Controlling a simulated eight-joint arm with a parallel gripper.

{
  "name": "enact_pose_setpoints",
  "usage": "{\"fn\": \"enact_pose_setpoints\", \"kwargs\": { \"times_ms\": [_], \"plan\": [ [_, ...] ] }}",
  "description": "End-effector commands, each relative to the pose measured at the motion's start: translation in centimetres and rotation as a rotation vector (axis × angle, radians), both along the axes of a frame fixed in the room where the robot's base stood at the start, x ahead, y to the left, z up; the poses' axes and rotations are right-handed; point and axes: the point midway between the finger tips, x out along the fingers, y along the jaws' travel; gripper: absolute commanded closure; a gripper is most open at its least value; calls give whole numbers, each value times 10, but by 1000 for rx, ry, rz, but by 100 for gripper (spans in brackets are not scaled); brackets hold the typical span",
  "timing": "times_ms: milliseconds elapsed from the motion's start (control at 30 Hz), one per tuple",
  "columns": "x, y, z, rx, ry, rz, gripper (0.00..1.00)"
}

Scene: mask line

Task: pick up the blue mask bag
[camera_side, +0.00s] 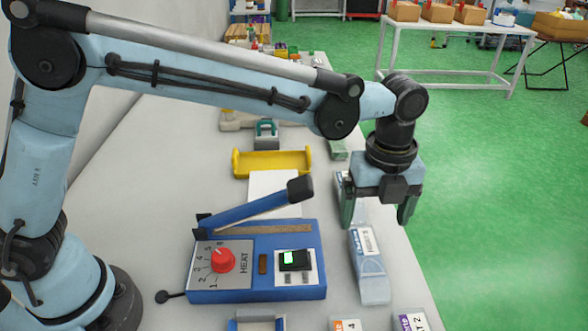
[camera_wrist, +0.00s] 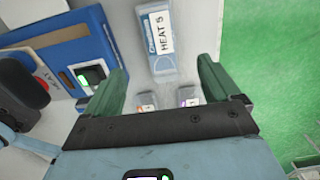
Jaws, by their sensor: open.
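In the side view, a pale blue mask bag (camera_side: 372,285) with a white label lies flat on the bench. My gripper (camera_side: 377,214) is above the bench near the bag's far end, fingers pointing down, apart and empty. In the wrist view, a blue mask bag (camera_wrist: 163,66) labelled HEAT 5 lies at the top, beyond my open gripper (camera_wrist: 164,78).
A blue heat sealer (camera_side: 258,296) with a red dial and raised lever stands left of the bags. Bags with orange (camera_side: 346,325) and purple (camera_side: 411,322) labels lie at the near edge. A yellow tray (camera_side: 271,163) sits farther back. Green floor (camera_side: 490,220) is right of the bench.

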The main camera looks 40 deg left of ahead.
Motion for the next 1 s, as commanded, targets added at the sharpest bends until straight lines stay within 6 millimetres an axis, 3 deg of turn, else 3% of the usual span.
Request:
{"fn": "enact_pose_setpoints", "kwargs": {
  "times_ms": [200, 467, 700, 1000],
  "plan": [
    [0, 0, -33, 0, 0, 1, 11],
    [0, 0, -50, 0, 0, 1, 11],
    [1, -1, -84, -1, -1, 1, 11],
    [0, 0, -93, -1, -1, 1, 11]
  ]
}}
